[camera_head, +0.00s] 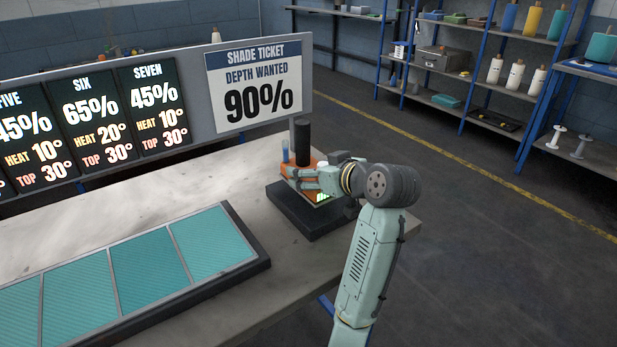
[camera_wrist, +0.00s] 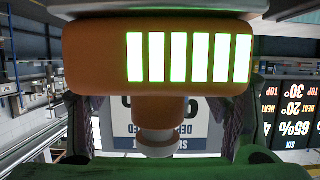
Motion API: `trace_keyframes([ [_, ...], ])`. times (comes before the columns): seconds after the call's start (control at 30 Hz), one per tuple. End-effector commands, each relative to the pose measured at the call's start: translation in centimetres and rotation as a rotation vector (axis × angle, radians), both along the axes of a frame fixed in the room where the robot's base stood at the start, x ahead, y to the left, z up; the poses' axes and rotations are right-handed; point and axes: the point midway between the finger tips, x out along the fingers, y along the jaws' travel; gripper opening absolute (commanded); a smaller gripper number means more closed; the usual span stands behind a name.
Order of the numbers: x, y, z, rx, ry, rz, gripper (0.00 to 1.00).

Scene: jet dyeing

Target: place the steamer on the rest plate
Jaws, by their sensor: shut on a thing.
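The steamer (camera_head: 303,158) is orange with a dark upright cylinder on top. In the wrist view its orange body (camera_wrist: 95,62) fills the upper middle, with a row of lit pale green bars and a narrower orange neck below. My gripper (camera_head: 298,178) is shut on the steamer; in the wrist view its dark fingers (camera_wrist: 163,128) stand on either side of the neck. The rest plate (camera_head: 292,212) is a dark square block at the table's right end, partly hidden by my arm. The steamer is over it; I cannot tell whether they touch.
A long dark tray with teal panels (camera_head: 148,273) lies on the pale table (camera_head: 150,196) left of the rest plate. A shade ticket board (camera_head: 258,86) reading 90% and dark percentage signs (camera_head: 95,115) stand behind. Shelves (camera_head: 470,80) are across the floor.

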Motion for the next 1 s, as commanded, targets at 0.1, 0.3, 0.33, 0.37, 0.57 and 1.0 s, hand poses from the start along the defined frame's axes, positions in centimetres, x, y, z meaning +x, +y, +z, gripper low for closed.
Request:
trace_keyframes([
  [0.1, 1.0, -0.1, 0.3, 0.002, -0.008, 0.0, 0.1],
  [0.3, 1.3, -0.2, -0.9, 0.003, -0.005, 0.0, 0.1],
  [0.33, 1.2, -0.2, -1.2, 0.003, -0.004, 0.0, 0.1],
  [0.37, 1.2, -0.2, -1.6, 0.004, -0.004, 0.0, 0.1],
  [0.57, 1.2, -0.2, -3.2, 0.003, -0.009, -0.001, 0.1],
  [1.0, 1.2, -0.2, -3.9, 0.001, 0.0, 0.0, 0.74],
])
